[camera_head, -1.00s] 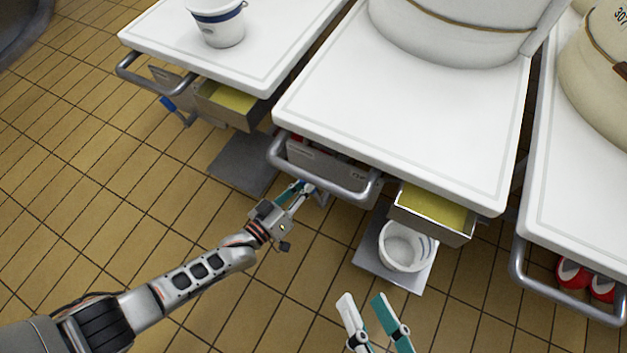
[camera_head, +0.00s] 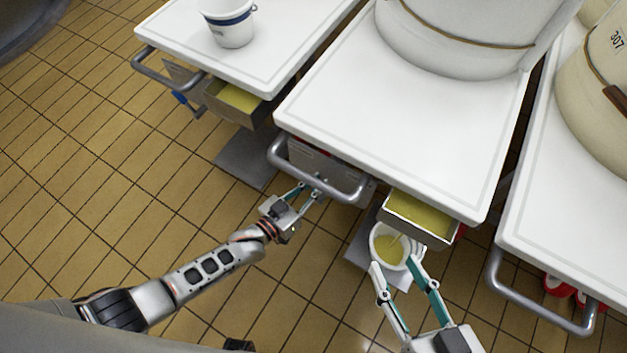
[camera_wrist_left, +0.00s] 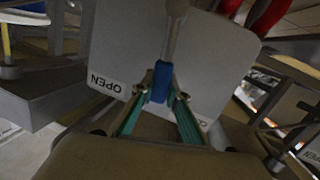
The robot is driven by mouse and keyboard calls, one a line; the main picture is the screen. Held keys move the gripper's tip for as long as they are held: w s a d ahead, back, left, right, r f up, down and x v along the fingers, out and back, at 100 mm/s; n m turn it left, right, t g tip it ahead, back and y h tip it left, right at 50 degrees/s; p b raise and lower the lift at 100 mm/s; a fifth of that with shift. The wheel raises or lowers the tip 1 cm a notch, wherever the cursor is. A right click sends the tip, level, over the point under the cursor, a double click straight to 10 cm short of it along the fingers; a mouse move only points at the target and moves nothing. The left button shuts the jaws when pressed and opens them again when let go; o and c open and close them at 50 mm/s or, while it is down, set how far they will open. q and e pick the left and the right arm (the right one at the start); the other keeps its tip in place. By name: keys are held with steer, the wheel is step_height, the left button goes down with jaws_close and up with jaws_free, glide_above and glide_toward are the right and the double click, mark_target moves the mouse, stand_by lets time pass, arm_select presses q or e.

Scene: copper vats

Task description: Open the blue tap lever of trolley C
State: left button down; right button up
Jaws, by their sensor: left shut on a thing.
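My left gripper (camera_head: 310,192) reaches under the front handle bar of the middle trolley (camera_head: 395,130). In the left wrist view its teal fingers are shut on the blue tap lever (camera_wrist_left: 161,82). The lever hangs in front of a grey plate (camera_wrist_left: 215,60) with "OPEN" printed at its lower left. In the head view the lever is hidden. A white bucket (camera_head: 378,249) stands under the trough (camera_head: 420,220) with yellow liquid in it. My right gripper (camera_head: 396,268) is open, its fingertips apart near the bucket's front side; contact cannot be told. No trolley letter is legible.
Another trolley (camera_head: 270,70) on the left carries a white bucket (camera_head: 229,22) and has its own blue lever (camera_head: 182,98). A third trolley (camera_head: 545,225) stands on the right, with red things below. The tiled floor (camera_head: 90,190) at left is clear.

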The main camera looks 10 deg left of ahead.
arm_select(q)
steer(key=shift+s+d, duration=0.1)
steer(key=shift+d, duration=0.15)
stand_by(0.3)
steer(key=c, duration=2)
jaws_free()
steer(key=shift+o, duration=0.2)
steer(key=v, duration=1.2)
steer(key=shift+d+r, duration=0.1)
